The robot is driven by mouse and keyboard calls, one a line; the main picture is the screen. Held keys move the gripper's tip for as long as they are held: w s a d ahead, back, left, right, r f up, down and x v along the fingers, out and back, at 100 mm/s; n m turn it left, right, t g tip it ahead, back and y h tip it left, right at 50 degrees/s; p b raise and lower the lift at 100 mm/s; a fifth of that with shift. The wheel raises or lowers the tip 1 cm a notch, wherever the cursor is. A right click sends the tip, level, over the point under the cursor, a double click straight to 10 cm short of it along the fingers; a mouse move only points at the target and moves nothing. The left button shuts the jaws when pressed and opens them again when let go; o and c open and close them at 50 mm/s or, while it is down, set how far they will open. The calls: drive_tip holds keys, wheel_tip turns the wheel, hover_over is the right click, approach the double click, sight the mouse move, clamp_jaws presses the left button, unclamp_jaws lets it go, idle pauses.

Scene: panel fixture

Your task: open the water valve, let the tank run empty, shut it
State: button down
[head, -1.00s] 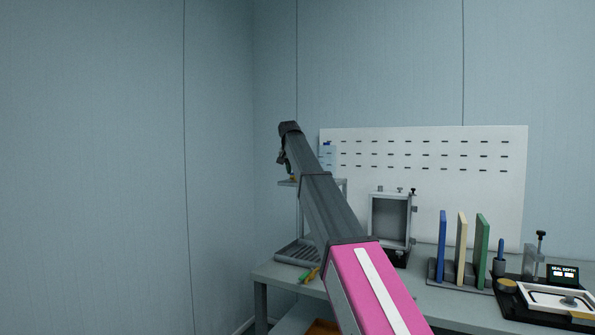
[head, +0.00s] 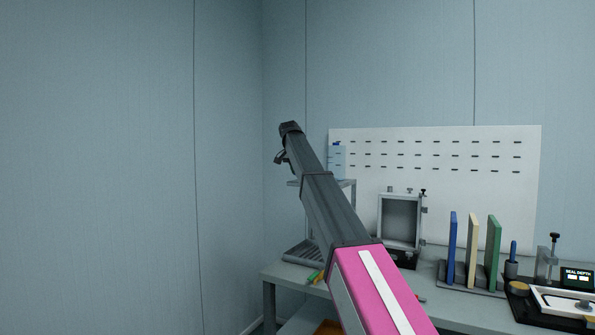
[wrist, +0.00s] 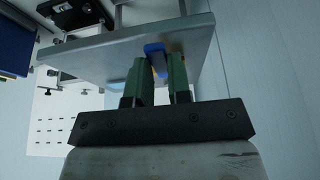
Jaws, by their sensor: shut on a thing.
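In the wrist view, my gripper (wrist: 160,62) has its two green fingers shut on a small blue handle (wrist: 153,48), which I take for the water valve's handle. A bit of yellow shows beside it. The grey shelf plate (wrist: 100,58) lies just beyond the fingers. In the head view, a pale blue see-through tank (head: 337,160) stands on the shelf (head: 347,182), partly behind my arm. Its water level is too small to tell. My arm hides the valve and my fingers there.
A grey ridged tray (head: 297,252) lies on the bench below the shelf. An open-fronted grey box (head: 401,221), upright blue, cream and green panels (head: 472,249) and a seal-depth station (head: 555,300) stand to the right. A white slotted board (head: 440,180) is behind.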

drive_tip(key=c, duration=1)
unclamp_jaws()
drive_tip(key=shift+c, duration=0.2)
drive_tip(key=shift+a+r, duration=0.1)
drive_tip(key=v, duration=1)
drive_tip(key=shift+s+r, duration=0.2)
drive_tip(key=shift+r, duration=0.05)
drive_tip(key=shift+s, duration=0.1)
